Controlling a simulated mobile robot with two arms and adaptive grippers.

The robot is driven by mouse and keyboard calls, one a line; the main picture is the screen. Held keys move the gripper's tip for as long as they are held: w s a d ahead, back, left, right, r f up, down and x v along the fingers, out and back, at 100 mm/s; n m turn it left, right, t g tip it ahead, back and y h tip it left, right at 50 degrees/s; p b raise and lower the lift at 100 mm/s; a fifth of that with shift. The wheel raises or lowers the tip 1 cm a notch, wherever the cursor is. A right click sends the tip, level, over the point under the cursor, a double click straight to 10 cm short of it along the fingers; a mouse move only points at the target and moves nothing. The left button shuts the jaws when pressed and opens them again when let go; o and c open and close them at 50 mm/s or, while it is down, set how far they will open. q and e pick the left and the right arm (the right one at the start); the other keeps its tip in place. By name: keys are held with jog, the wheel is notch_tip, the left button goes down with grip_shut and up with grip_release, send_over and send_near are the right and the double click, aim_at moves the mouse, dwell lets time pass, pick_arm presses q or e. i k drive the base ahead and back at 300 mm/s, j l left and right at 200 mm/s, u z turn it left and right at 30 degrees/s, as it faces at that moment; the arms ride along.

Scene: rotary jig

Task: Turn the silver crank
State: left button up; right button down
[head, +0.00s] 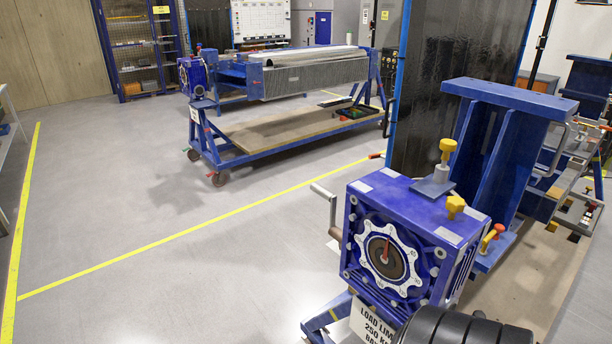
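The silver crank (331,208) sticks out from the left side of a blue gearbox (405,209) on the near rotary jig. Its grip is at the upper left end, and its arm runs down toward the gearbox's side. The gearbox's front has a silver toothed ring (387,252) with a dark hub and a red pointer. Neither of my grippers is in view, and nothing is touching the crank's visible part. A dark ribbed shape at the bottom edge hides the lower right of the gearbox stand and part of its load limit sign (371,322).
A dark screen (446,85) is behind the jig. A second blue wheeled jig (250,143) stands farther back. The grey floor (235,255) left of the crank is clear, crossed by yellow lines.

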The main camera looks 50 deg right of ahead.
aim_at(334, 231)
jog(key=i+l+z, duration=0.1)
jog(key=i+z, duration=0.55)
jog(key=z, duration=0.2)
jog(key=i+z, duration=0.4)
jog(key=i+j+z, duration=0.2)
jog(key=z, duration=0.2)
